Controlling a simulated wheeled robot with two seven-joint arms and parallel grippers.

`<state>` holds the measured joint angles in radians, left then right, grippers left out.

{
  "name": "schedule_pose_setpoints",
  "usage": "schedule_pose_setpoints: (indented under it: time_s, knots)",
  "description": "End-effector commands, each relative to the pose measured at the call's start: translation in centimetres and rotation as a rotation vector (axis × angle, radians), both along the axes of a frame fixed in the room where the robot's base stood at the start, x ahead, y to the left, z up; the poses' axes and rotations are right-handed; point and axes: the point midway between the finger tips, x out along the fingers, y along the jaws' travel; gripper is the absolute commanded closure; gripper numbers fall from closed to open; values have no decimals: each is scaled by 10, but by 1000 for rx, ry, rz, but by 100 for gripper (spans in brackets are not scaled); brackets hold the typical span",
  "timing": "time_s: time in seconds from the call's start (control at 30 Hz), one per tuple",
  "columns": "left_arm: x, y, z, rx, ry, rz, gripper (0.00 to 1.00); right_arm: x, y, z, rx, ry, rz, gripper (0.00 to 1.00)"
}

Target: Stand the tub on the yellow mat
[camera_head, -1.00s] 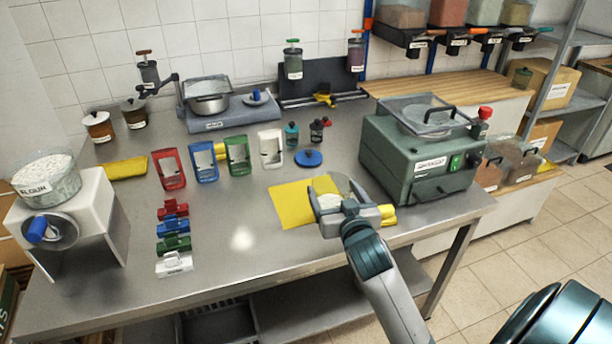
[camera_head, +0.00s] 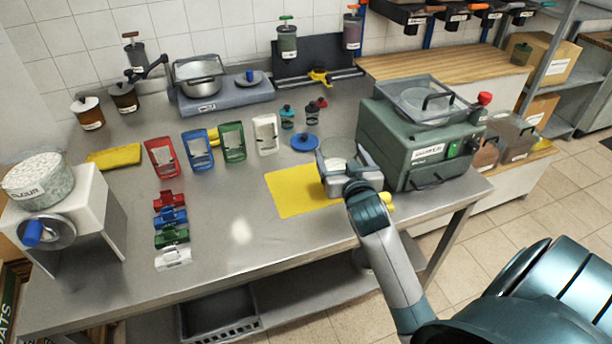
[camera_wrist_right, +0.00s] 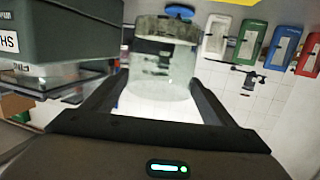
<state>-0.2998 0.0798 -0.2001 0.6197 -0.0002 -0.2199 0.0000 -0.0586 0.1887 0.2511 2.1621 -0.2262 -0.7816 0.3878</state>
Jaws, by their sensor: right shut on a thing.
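In the head view the tub shows at the back right corner of the yellow mat (camera_head: 293,195). The gripper covers its lower part, so I cannot tell whether its base touches anything. The visible left part of the mat is bare. My left gripper is not in view.
A green machine (camera_head: 418,140) stands close right of my gripper. A blue disc (camera_head: 304,142) and two small jars lie behind the mat. Coloured frames (camera_head: 232,142) and clips (camera_head: 171,215) are to the left. The table's front middle is clear.

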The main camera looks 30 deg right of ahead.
Motion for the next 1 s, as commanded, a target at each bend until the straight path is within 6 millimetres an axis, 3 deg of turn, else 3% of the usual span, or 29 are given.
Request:
schedule_pose_setpoints:
  time_s: [0.5, 0.7, 1.0]
  knots:
    - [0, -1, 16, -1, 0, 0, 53, 83, 36, -52, 3, 0, 2, 46]
    - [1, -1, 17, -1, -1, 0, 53, 96, 41, -61, 0, -1, 2, 46]
    - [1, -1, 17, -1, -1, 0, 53, 96, 41, -62, 0, -1, 2, 46]
